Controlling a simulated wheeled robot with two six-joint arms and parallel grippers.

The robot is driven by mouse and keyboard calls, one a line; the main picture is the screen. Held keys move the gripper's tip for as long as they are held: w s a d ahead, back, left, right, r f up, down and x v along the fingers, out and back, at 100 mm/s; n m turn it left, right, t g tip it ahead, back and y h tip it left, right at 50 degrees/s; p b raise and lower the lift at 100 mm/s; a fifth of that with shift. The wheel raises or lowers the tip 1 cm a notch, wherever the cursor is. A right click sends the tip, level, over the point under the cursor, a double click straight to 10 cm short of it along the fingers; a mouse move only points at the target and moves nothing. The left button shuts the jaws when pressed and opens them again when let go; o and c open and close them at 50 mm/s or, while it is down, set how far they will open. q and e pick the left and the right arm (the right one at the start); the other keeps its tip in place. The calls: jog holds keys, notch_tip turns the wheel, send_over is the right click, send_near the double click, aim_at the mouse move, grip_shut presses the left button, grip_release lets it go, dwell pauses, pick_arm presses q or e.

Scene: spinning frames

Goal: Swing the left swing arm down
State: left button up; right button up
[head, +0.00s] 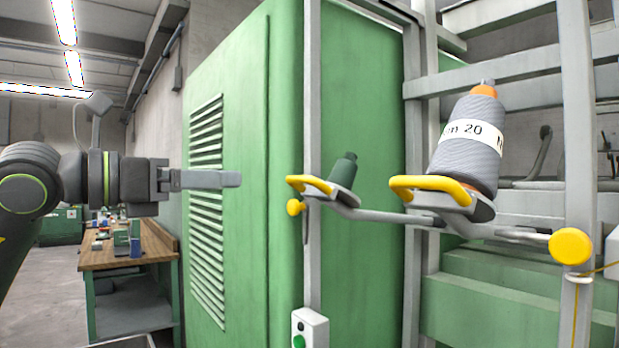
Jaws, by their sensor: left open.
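The left swing arm has a yellow handle (310,184) and a grey plate. A dark green cone (344,170) stands on it, with no yarn visible. The arm sits at a grey upright post in front of the green cabinet. A yellow knob (295,207) shows just below its handle. The right swing arm has a similar yellow handle (435,184) and carries a large grey yarn bobbin (469,144) with a white label. My left gripper (238,180) is open and empty, left of the left handle at about the same picture height, apart from it. Its fingers appear edge-on, pointing right.
The green cabinet (235,130) with louvres stands behind my left gripper. A larger yellow knob (571,246) is at the far right post. A white button box (310,328) is low on the near post. A workbench (128,255) stands at the back left, with bare floor beside it.

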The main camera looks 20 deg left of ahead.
aim_at(296, 179)
pick_arm(q)
jog(key=p+x, duration=0.7)
jog(key=x, duration=0.9)
jog(key=shift+r, duration=0.1)
jog(key=shift+w+d, duration=0.4)
jog(key=shift+w, duration=0.1)
jog(key=shift+c, duration=0.2)
jog(key=c, duration=1.1)
jog(key=shift+o, duration=0.2)
notch_tip(296, 179, down, 19)
jog(key=t+h+b, duration=0.1)
jog(key=t+b, duration=0.1)
jog(key=b, duration=1.7)
jog(key=shift+s+a+r+h, duration=0.25)
jog(key=shift+h, duration=0.15)
jog(key=shift+w+d+f+b, duration=0.1)
jog(key=shift+w+f+b, duration=0.05)
jog(key=shift+f+b, duration=0.5)
jog(key=shift+f, duration=0.15)
